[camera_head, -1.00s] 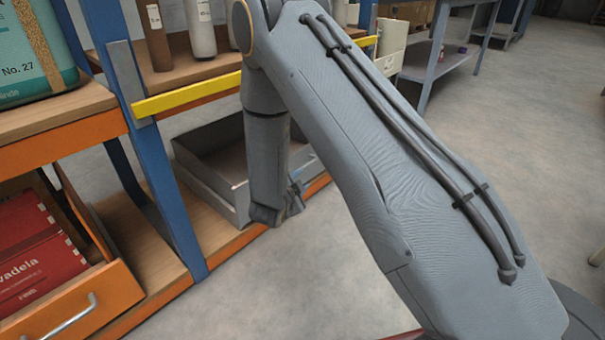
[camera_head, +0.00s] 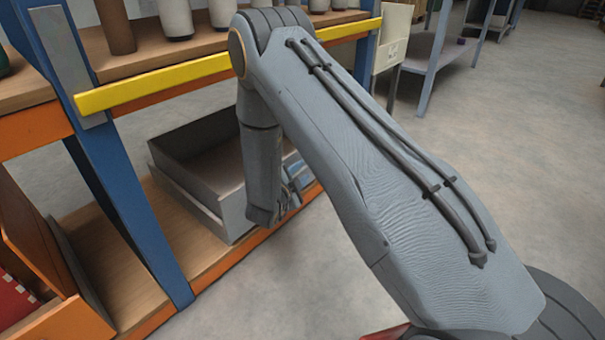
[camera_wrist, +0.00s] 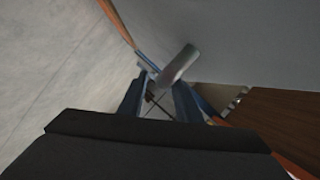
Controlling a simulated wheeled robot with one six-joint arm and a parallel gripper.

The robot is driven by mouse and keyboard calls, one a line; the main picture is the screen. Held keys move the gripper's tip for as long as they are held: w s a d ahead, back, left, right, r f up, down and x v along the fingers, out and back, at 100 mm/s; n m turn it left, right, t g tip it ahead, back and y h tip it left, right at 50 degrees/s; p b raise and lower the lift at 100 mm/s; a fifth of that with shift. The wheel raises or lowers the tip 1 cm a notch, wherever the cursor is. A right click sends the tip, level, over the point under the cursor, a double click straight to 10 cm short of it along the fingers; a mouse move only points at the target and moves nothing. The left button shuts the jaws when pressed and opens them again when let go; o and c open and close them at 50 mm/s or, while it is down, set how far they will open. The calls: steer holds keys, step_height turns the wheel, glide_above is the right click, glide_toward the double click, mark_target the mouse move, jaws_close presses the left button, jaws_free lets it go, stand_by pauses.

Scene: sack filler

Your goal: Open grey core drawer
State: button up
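The grey core drawer (camera_head: 196,205) is an open-topped grey metal box on the lower wooden shelf in the head view. Its inside looks empty where it shows. My gripper (camera_head: 292,190) is low at the drawer's front, partly hidden by my own arm. In the wrist view, the two fingers of my gripper (camera_wrist: 160,90) stand apart with floor showing between them. A short grey bar (camera_wrist: 180,65), seemingly the drawer's handle, lies at the fingertips, nearer the right one. The grey drawer front (camera_wrist: 245,40) fills the upper right. Contact with the bar cannot be told.
A blue rack post (camera_head: 125,190) stands left of the drawer, and a yellow beam (camera_head: 160,82) crosses above it. An orange drawer (camera_head: 60,322) with red contents is at lower left. Grey floor (camera_head: 480,190) is open at right.

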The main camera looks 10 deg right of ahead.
steer(key=shift+b+x, duration=0.45)
steer(key=shift+x, duration=0.8)
jaws_close()
